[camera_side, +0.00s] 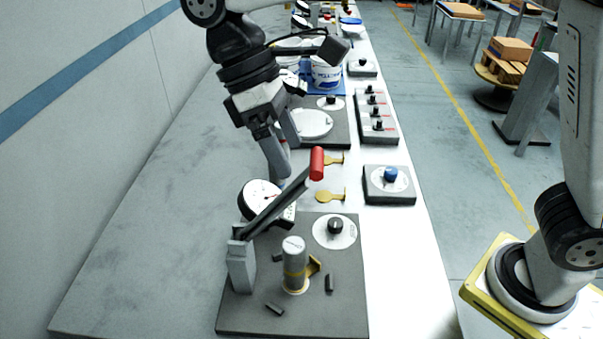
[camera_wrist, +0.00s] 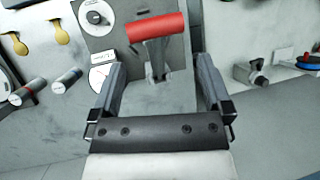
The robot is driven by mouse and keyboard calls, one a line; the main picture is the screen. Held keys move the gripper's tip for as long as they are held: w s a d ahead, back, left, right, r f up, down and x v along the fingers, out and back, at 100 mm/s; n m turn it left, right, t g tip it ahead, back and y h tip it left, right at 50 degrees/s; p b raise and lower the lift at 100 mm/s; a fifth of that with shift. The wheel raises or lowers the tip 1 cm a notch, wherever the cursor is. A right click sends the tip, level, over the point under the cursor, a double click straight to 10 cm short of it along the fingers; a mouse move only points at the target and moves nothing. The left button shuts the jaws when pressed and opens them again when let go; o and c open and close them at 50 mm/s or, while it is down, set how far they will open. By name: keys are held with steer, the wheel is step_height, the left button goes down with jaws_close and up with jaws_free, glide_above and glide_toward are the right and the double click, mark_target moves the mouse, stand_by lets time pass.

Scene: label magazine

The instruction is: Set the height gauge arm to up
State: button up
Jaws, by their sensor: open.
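The height gauge arm (camera_side: 277,207) is a dark bar that slopes up from a grey post (camera_side: 241,268) to a red grip (camera_side: 317,163). In the side view it is tilted, neither flat nor upright. A round white dial (camera_side: 262,194) shows behind it, partly hidden by the bar. My gripper (camera_side: 291,162) is open just left of the red grip. In the wrist view the red grip (camera_wrist: 157,27) lies ahead of my open gripper (camera_wrist: 160,64), beyond the fingertips, with nothing held between them.
The dark base plate (camera_side: 340,290) carries a knob (camera_side: 335,226) on a white disc and a pale cylinder (camera_side: 294,262) with a yellow band. A blue knob (camera_side: 390,174) stands on a block at right. Yellow tags (camera_side: 330,196) lie nearby. The bench's left side is clear.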

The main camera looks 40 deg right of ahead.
steer(key=v, duration=0.6)
steer(key=shift+r, duration=0.1)
stand_by(0.3)
